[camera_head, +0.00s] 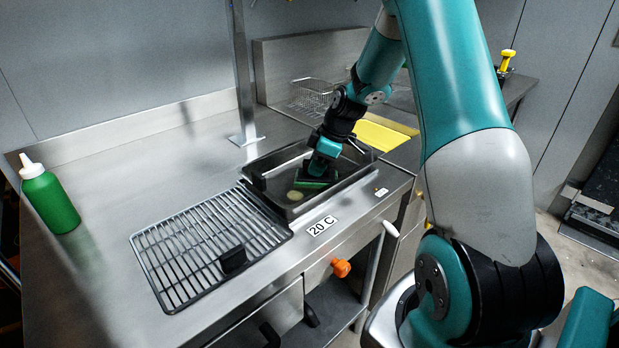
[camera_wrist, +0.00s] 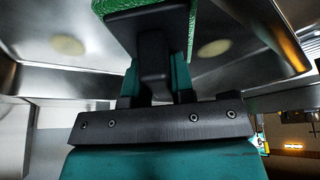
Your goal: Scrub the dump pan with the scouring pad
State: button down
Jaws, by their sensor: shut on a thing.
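The scouring pad (camera_head: 310,184) is green with a black holder and is inside the pan. It also shows at the top of the wrist view (camera_wrist: 110,6). My gripper (camera_head: 318,172) reaches down into the pan and is shut on the pad's black holder (camera_wrist: 153,50). Pale round spots (camera_wrist: 67,44) show on the pan's metal in the wrist view; one (camera_head: 295,195) lies beside the pad. Whether the pad touches the pan floor is hard to tell.
A wire rack (camera_head: 190,250) lies left of the pan. A green squeeze bottle (camera_head: 50,203) stands at the far left. A metal post (camera_head: 243,90) rises behind the pan. A yellow board (camera_head: 380,137) and wire basket (camera_head: 312,96) are behind it.

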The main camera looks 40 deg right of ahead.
aim_at(301, 180)
jog(key=shift+a, duration=1.85)
jog(key=shift+r, duration=0.1)
jog(key=shift+s+a, duration=0.1)
jog(key=shift+a, duration=1.35)
jog(key=shift+d, duration=2.5)
jog(key=shift+d, duration=2.5)
